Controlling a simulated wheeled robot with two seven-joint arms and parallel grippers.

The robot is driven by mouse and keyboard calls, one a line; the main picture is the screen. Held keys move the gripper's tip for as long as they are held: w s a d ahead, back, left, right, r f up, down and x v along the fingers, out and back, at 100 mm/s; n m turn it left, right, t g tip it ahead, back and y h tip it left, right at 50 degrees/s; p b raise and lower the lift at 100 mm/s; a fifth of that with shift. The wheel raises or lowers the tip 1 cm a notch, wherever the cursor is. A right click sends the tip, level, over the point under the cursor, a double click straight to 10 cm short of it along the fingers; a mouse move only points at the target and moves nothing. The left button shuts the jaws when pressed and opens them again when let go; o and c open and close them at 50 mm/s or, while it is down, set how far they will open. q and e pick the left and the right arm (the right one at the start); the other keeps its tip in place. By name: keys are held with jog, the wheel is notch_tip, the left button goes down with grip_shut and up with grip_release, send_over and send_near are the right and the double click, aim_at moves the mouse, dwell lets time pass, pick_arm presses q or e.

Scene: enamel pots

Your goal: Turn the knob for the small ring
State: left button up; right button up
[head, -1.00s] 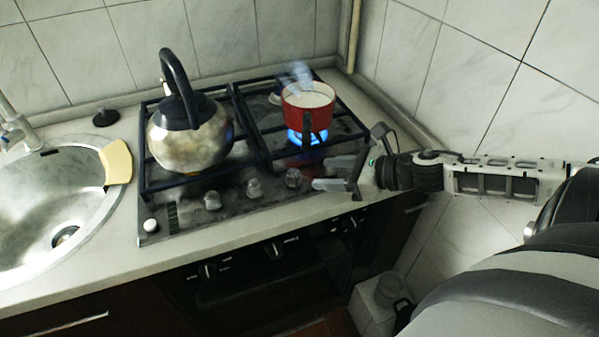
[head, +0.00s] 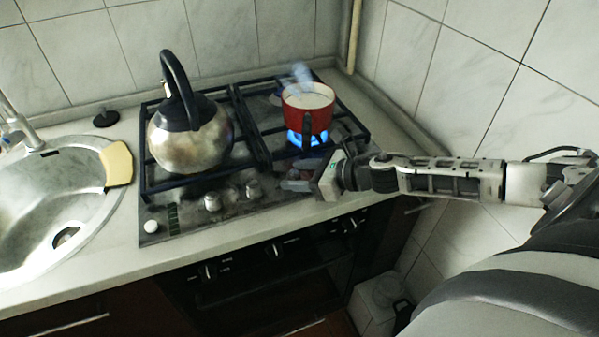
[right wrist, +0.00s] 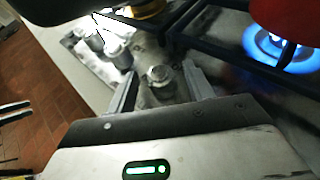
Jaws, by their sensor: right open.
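My right gripper (head: 295,180) is open over the right end of the hob's knob row. In the right wrist view, a round metal knob (right wrist: 160,77) stands between the two open fingers (right wrist: 159,68), with gaps on both sides. In the head view this knob is mostly hidden by my gripper. Two more knobs (head: 253,188) (head: 212,200) stand to its left. A red pot (head: 308,110) with white contents stands over a lit blue flame (head: 306,138), steam rising. No marking tells which knob serves the small ring. My left gripper is out of view.
A steel kettle (head: 190,140) stands on the left of the hob. Black grates (head: 258,140) rise close behind the knobs. A sink (head: 60,200) is at the left, with a yellow sponge-like piece (head: 116,163) on its edge. A tiled wall (head: 470,90) bounds the right.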

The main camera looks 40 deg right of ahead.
jog(key=c, duration=1)
jog(key=shift+m+t+h, duration=0.3)
jog(key=m+h, duration=0.1)
jog(key=h, duration=0.1)
jog(key=m+t+h, duration=0.1)
jog(key=m, duration=0.1)
jog(key=shift+s+a+h, duration=0.1)
jog(key=shift+a+h, duration=0.25)
jog(key=shift+h, duration=0.05)
jog(key=m+h, duration=0.5)
jog(key=shift+a, duration=0.35)
jog(key=m+h, duration=0.1)
jog(key=h, duration=0.1)
jog(key=m+g+h, duration=0.1)
jog(key=m+h, duration=0.1)
jog(key=m+g+h, duration=0.1)
jog(key=m, duration=0.1)
jog(key=shift+w+a+h, duration=0.2)
jog(key=shift+a+h, duration=0.05)
jog(key=shift+h, duration=0.15)
jog(key=shift+w+r+m+g+h, duration=0.1)
jog(key=shift+m+g+h, duration=1.2)
jog(key=shift+m+g, duration=0.25)
jog(key=shift+m, duration=0.25)
